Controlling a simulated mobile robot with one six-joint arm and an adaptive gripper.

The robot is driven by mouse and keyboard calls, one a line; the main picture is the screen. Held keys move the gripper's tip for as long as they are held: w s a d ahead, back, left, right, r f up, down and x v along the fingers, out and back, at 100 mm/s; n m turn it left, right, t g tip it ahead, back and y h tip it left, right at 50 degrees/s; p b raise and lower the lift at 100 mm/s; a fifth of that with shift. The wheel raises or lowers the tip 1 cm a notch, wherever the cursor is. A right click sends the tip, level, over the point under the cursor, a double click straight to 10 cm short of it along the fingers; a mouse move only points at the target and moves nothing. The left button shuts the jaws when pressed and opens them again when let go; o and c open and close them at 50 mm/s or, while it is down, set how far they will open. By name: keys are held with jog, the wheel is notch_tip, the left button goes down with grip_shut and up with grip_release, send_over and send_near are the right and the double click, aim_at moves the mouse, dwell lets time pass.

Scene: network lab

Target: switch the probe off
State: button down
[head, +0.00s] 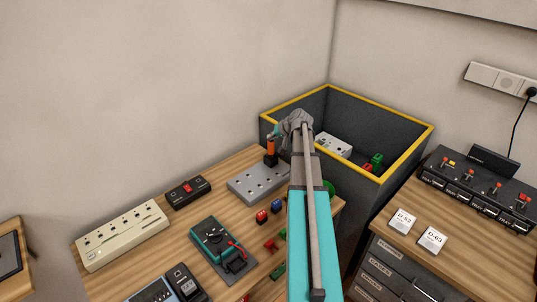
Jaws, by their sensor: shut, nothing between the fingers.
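An orange-and-black upright tool (271,147), which looks like the probe, stands at the far end of a grey socket block (252,184) on the wooden bench. A small teal part shows at its top. Its switch is too small to make out. My gripper (285,134) is shut and empty, close beside the upper right of this tool. My arm and wrist hide most of the fingers, and I cannot tell whether they touch it.
A cream power strip (122,235), black box with red switch (188,191), teal meter (216,236) and loose coloured blocks share the bench. A dark yellow-rimmed bin (405,151) stands behind my arm. A drawer cabinet (389,268) at right carries a switch panel (479,189).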

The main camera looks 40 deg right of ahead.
jog(key=shift+r, duration=0.15)
jog(key=shift+r+p, duration=0.5)
jog(key=shift+p, duration=0.15)
notch_tip(320, 180, up, 6)
jog(key=p, duration=0.6)
